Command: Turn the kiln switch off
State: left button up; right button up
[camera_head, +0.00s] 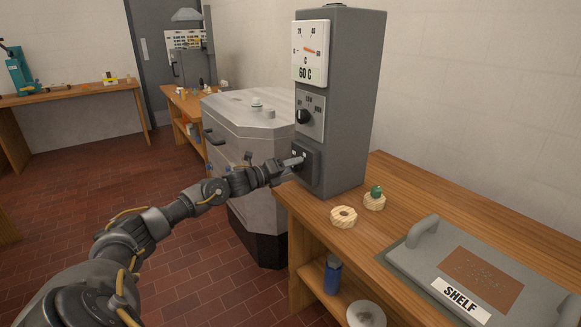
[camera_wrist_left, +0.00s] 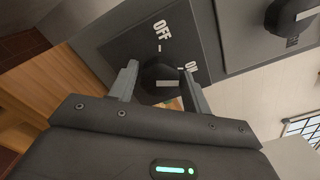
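The kiln switch (camera_head: 311,168) is a dark panel low on the front of the grey control box (camera_head: 350,110). In the left wrist view its round black knob (camera_wrist_left: 160,78) carries a white mark, beside the printed words OFF and ON. The mark lies sideways, on the ON side rather than toward OFF. My left gripper (camera_head: 293,162) is at the panel. In the left wrist view its open fingers (camera_wrist_left: 161,82) stand on either side of the knob; I cannot tell whether they touch it. My right gripper is not in view.
Above the switch are another black knob (camera_head: 304,116) and a dial (camera_head: 310,52) reading 60 C. The grey kiln (camera_head: 245,125) stands left of the box.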

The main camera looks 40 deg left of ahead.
pick_arm(q)
jog(key=shift+a, duration=0.1)
jog(key=c, duration=0.6)
jog(key=n+p, duration=0.9)
jog(key=n, duration=0.8)
jog(key=shift+f+n+p, duration=0.15)
jog(key=shift+n+p, duration=0.15)
jog(key=shift+p, duration=0.1)
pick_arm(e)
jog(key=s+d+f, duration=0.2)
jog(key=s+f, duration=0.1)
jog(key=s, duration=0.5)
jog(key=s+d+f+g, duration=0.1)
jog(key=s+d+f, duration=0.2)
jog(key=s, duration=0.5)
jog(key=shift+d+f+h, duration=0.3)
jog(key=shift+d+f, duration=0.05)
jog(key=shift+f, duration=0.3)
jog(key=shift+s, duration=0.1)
pick_arm(q)
jog(key=shift+n, duration=0.3)
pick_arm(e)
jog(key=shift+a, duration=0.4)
